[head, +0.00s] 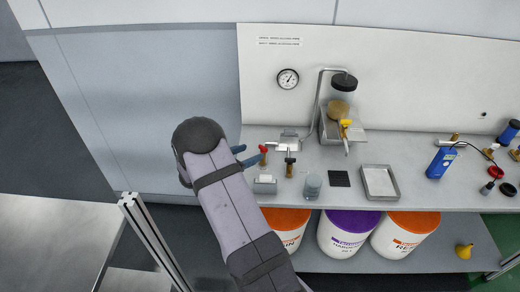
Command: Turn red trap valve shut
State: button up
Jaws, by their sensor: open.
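The red valve handle (263,149) is a small red piece above the bench, just right of my gripper's fingertips. Its pipework seems to run right toward a small metal fitting (288,146). My gripper (251,154) has two dark blue fingers spread apart, pointing right toward the red handle. The lower finger ends close to the red handle; I cannot tell whether they touch. My arm's rounded dark joint and grey link hide the gripper body and part of the bench's left end. The exact angle of the red handle is too small to tell.
A beaker (312,184), a black pad (340,178) and a metal tray (379,182) stand right of my arm. Buckets stand below.

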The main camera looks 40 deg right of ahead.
aim_at(262, 148)
jog(key=shift+p+x, duration=0.95)
jog(key=shift+x, duration=2.75)
jog(key=shift+a, duration=0.1)
jog(key=c, duration=1)
